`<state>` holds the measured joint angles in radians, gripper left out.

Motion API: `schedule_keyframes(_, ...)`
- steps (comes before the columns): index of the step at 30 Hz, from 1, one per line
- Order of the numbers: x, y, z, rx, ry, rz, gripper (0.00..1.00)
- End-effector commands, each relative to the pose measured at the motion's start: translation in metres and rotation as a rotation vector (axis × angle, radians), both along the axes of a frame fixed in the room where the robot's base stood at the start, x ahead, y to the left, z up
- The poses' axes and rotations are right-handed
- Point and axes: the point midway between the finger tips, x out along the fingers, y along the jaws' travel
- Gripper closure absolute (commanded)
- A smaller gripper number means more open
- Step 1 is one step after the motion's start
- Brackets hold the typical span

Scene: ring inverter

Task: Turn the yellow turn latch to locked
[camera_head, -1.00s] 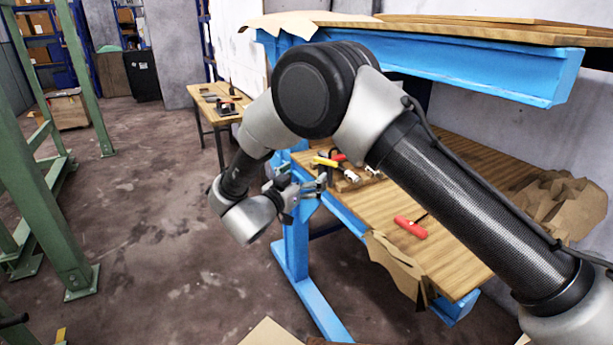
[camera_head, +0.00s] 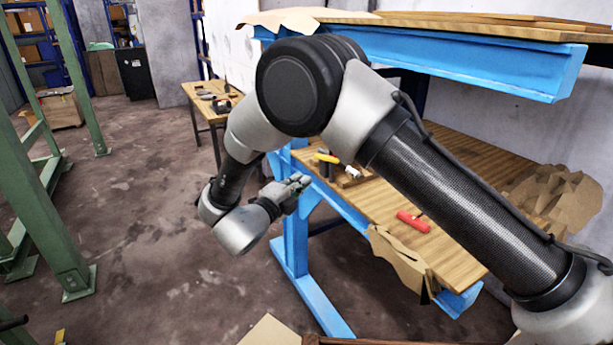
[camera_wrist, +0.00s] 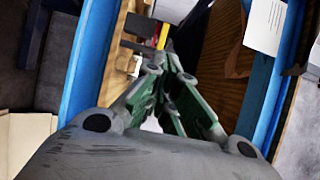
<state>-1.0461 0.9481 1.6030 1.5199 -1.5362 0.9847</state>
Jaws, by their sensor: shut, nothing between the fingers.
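The yellow turn latch (camera_head: 326,158) shows as a small yellow bar on the wooden lower shelf of the blue bench, partly behind my arm. A yellow strip (camera_wrist: 162,36), seemingly the same latch, shows just beyond the fingertips in the wrist view. My gripper (camera_head: 303,180) is shut and empty. In the head view it is below and left of the latch, in front of the shelf's blue edge. In the wrist view my gripper (camera_wrist: 165,55) points toward the latch area; I cannot tell whether it touches anything. The latch's turn position is too small to tell.
A white-ended fitting (camera_head: 352,172) stands right of the latch. A red-handled tool (camera_head: 413,222) lies farther along the shelf. The bench's blue upper beam (camera_head: 470,62) overhangs the shelf. A brown paper piece (camera_head: 402,262) hangs over the front edge.

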Motion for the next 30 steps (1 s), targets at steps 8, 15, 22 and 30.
schedule_keyframes(8,0.052,-0.027,0.0,-0.002,0.0,-0.003,1.0)
schedule_keyframes(15,0.092,-0.047,0.0,-0.003,0.001,-0.002,1.0)
schedule_keyframes(22,0.11,-0.055,0.0,-0.003,0.001,-0.001,1.0)
schedule_keyframes(30,0.112,-0.056,0.0,-0.004,0.002,0.0,1.0)
